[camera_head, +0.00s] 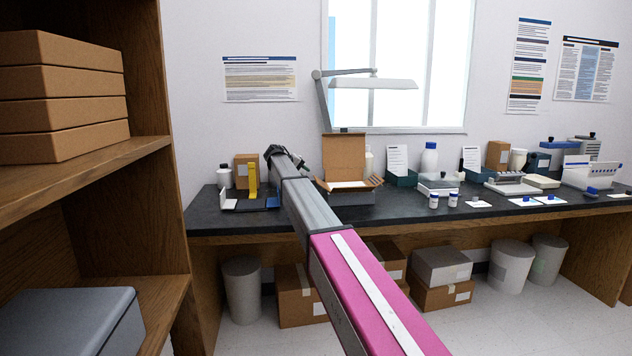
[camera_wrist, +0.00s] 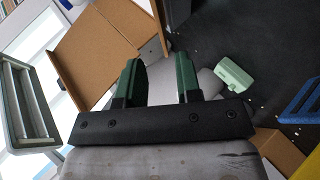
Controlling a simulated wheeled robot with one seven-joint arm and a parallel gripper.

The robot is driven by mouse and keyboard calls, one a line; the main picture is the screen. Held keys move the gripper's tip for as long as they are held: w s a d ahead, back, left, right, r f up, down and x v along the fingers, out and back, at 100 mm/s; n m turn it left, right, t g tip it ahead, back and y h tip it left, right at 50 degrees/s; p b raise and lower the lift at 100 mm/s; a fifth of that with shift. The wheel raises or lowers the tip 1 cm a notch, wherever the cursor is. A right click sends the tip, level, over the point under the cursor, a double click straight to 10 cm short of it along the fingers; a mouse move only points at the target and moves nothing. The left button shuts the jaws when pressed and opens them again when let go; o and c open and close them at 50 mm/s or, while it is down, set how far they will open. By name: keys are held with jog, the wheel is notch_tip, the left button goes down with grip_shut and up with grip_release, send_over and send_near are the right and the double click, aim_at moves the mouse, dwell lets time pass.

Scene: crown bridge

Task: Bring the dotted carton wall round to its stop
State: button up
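The open carton (camera_head: 344,156) stands on the dark bench in the head view, with one tall brown wall upright at its back and lower flaps angled out at its sides. Brown carton panels (camera_wrist: 95,46) also fill the upper left of the wrist view. I cannot make out dots on any wall. My gripper (camera_wrist: 160,78) shows two green fingers well apart, with nothing clearly held between them. The carton panels lie beyond and left of the fingers; I cannot tell whether they touch. In the head view the fingers are hidden behind my arm, left of the carton.
A lamp (camera_head: 373,84) rises behind the carton. A holder with a yellow upright (camera_head: 252,180) stands on the bench to the left. White-capped bottles (camera_head: 434,200) and a blue-grey tray (camera_head: 403,178) stand to the right. A wooden shelf (camera_head: 150,150) borders the near left.

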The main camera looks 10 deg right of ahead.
aim_at(316, 179)
jog(key=x, duration=0.9)
grip_shut()
